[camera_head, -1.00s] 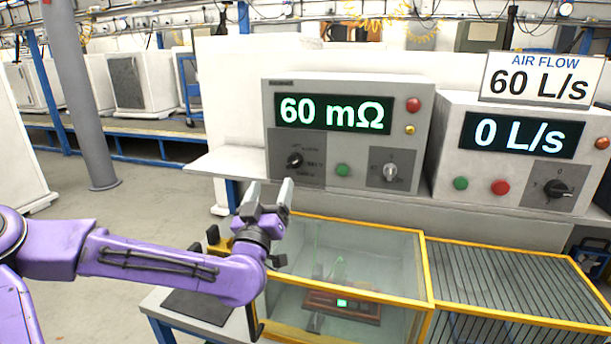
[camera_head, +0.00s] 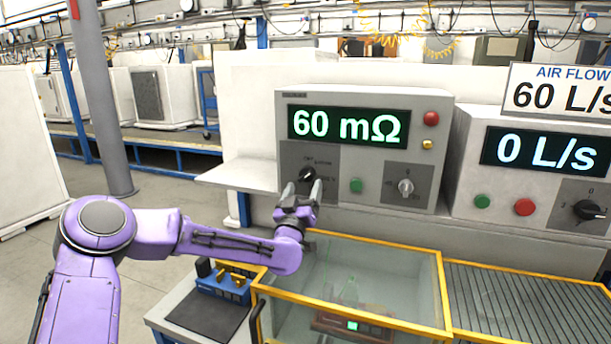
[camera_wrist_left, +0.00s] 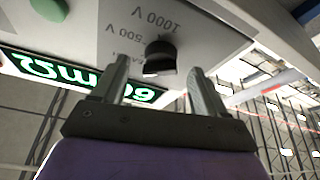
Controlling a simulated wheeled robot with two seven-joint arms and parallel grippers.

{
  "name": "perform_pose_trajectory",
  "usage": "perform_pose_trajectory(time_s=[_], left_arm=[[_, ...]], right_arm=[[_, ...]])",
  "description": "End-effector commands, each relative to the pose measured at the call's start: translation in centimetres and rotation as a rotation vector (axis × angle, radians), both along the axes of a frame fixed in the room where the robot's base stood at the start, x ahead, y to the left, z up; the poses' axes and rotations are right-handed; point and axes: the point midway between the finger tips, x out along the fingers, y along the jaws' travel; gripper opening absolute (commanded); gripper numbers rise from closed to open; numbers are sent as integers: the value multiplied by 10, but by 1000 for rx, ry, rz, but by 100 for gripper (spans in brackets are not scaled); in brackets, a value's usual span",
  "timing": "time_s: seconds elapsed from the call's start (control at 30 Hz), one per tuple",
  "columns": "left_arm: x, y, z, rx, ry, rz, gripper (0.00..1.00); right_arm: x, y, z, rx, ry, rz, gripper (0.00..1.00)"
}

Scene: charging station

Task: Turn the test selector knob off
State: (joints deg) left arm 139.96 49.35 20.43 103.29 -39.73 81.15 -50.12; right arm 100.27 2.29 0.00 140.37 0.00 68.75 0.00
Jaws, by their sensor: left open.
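The test selector knob (camera_head: 307,174) is the black knob at the left on the front of the grey tester (camera_head: 363,99), whose display reads 60 mΩ. Its pointer direction is hard to tell. My left gripper (camera_head: 303,188) is open in front of the knob, with its two fingertips on either side and slightly below. In the left wrist view the dark knob (camera_wrist_left: 160,57) lies between the open fingers of the gripper (camera_wrist_left: 158,70), beside the labels 1000 V and 500 V. I cannot tell if the fingers touch it. My right gripper is not in view.
A green button (camera_head: 356,186) and a grey selector knob (camera_head: 405,187) sit to the right of the knob. Below stands a glass tank with a yellow frame (camera_head: 385,243). A second instrument (camera_head: 540,149) reads 0 L/s. A shelf (camera_head: 240,176) juts out at left.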

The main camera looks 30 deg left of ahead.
Motion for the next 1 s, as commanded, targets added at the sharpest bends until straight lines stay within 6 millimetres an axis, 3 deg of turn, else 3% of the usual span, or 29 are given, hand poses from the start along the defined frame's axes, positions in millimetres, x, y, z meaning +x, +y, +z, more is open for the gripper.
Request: perform_pose_trajectory(time_s=[0.03,0.2,0.5,0.7,1.0], left_arm=[[8,4,8,2,0,2,73],[26,10,14,0,0,1,73],[29,11,13,-1,0,1,73],[29,11,13,0,-1,1,18],[29,11,13,-26,-8,1,18]], right_arm=[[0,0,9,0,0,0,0],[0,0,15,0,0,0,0],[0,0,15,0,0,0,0],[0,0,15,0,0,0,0],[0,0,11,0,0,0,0]])
